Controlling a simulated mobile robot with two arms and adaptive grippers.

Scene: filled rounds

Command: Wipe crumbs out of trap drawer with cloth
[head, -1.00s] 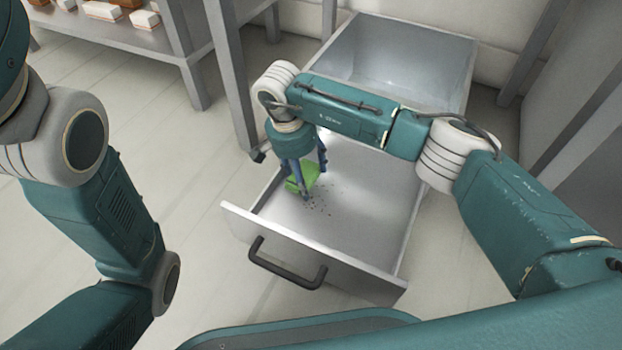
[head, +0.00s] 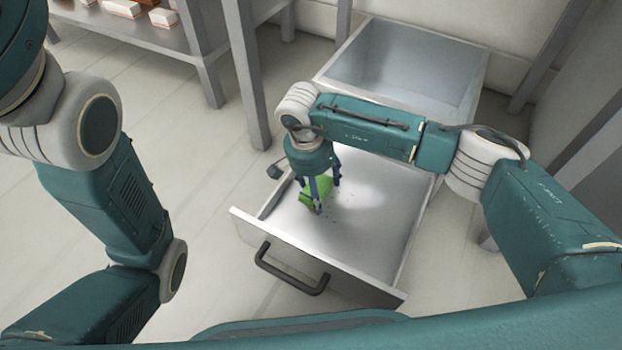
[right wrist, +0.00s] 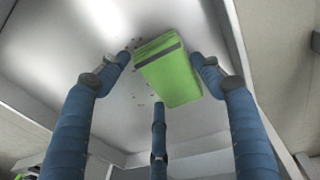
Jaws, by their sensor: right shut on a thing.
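The trap drawer (head: 375,255) is pulled out, a shallow grey metal tray with a dark handle (head: 290,270) on its front. In the right wrist view the cloth (right wrist: 172,75) has a dark stripe and sits between the blue fingers (right wrist: 160,85). A few dark crumbs (head: 334,219) lie beside the cloth; some also show in the right wrist view (right wrist: 136,97). My left gripper is out of view.
A deeper open metal box (head: 400,70) stands behind the drawer. A grey table leg (head: 247,85) rises close to the drawer's left side. A shelf (head: 150,35) with small boxes is at the upper left. The floor (head: 205,190) left of the drawer is clear.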

